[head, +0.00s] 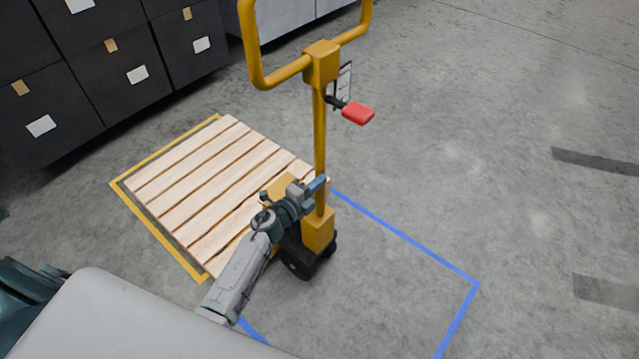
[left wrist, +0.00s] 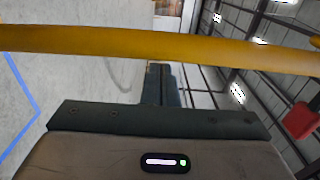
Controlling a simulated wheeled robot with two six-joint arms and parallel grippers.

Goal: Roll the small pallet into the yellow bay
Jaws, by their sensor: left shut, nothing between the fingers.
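The small wooden pallet (head: 215,185) lies flat on the floor within the yellow-taped bay (head: 160,233). Its near right part is hidden behind the yellow pallet jack (head: 319,130) and my arm. The jack stands upright at the pallet's right side, with a loop handle (head: 258,75) on top and a red lever (head: 358,113). My left gripper (head: 318,185) is shut and empty beside the lower part of the jack's post; I cannot tell if it touches. In the left wrist view a yellow bar (left wrist: 100,42) crosses in front of the fingers (left wrist: 160,85). My right gripper is not in view.
A blue-taped bay (head: 405,235) lies to the right, with bare floor inside it. Dark stacked totes (head: 120,60) with white labels stand behind the pallet at the upper left. The grey floor at the right is clear apart from dark strips (head: 600,162).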

